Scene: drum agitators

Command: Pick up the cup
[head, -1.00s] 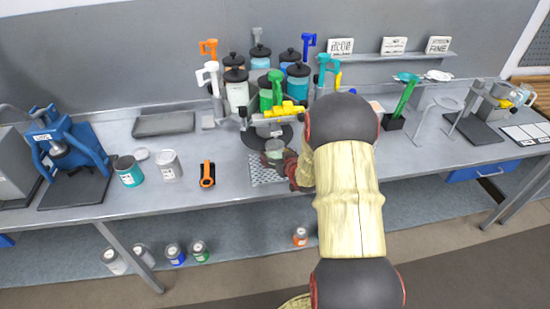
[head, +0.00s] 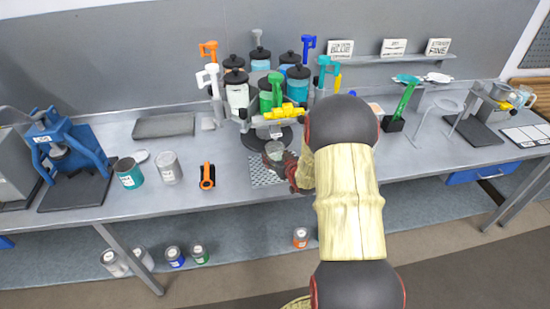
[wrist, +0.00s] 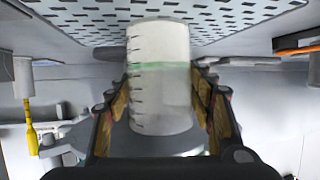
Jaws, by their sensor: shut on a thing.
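The cup (head: 274,151) is a small clear beaker at the dispenser's front, just above or on the perforated grate; I cannot tell which in the head view. In the wrist view the cup (wrist: 160,70) fills the middle, with dark graduation marks and a pale green band. My gripper (wrist: 162,90) has a finger on each side of the cup and is shut on it. In the head view my gripper (head: 284,160) reaches the cup from the right, and my arm hides part of the bench behind.
The carousel of colour canisters (head: 238,92) with a yellow valve (head: 286,111) stands close behind the cup. The grate (head: 262,177) lies below. An orange-black tool (head: 207,175), a grey can (head: 167,167) and a teal can (head: 129,172) stand left. Bare bench lies between tool and grate.

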